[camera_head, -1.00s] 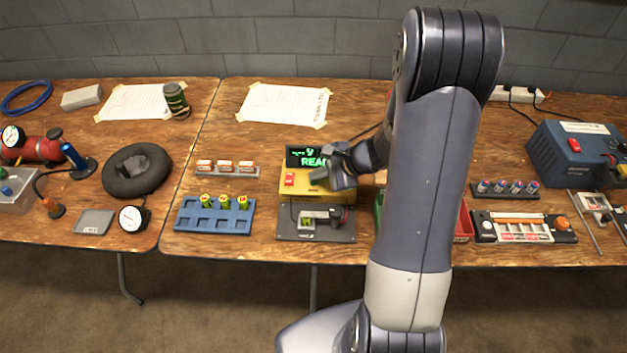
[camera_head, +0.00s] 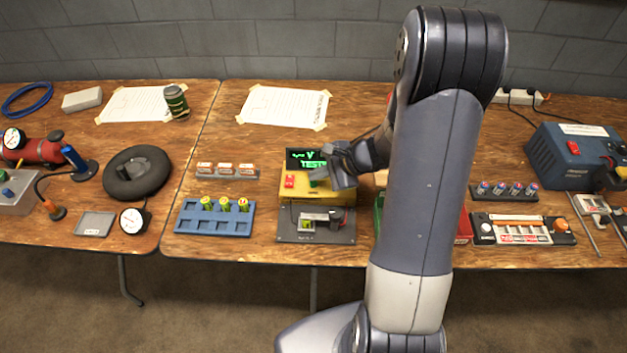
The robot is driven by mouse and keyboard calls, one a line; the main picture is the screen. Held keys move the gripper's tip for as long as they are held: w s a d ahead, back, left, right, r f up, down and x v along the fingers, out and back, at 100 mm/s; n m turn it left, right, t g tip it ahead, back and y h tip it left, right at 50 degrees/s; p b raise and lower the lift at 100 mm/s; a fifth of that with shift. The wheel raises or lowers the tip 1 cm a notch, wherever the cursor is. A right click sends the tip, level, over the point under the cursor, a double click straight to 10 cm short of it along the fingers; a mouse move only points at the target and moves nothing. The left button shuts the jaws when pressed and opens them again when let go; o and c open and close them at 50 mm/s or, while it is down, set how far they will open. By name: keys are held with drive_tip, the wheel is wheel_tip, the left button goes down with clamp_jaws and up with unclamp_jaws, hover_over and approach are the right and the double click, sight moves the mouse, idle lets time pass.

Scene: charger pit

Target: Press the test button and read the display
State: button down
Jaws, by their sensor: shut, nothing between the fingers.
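The yellow tester (camera_head: 288,193) stands on the right-hand table, with a dark display (camera_head: 305,158) at its back. Green text on the display starts with "TEST"; its right end is hidden by my gripper, and the small upper line is not fully readable. A red button or switch (camera_head: 289,181) shows on the left of the tester's top. My gripper (camera_head: 316,182) is shut and empty, its tips down at the tester's top, right of the red part. A green spot shows under the tips. A dark cradle (camera_head: 300,235) in front of the tester holds a small cell.
A blue tray (camera_head: 186,225) with several battery cells stands left of the tester, below a rack of small boxes (camera_head: 224,172). A green bin (camera_head: 379,213) and a red bin (camera_head: 463,227) are partly behind my arm. A blue charger (camera_head: 560,160) stands far right.

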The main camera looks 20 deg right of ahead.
sight(317, 186)
drive_tip(key=shift+r, duration=0.1)
wheel_tip(317, 186, up, 5)
drive_tip(key=p, duration=0.3)
idle(0.4)
idle(0.8)
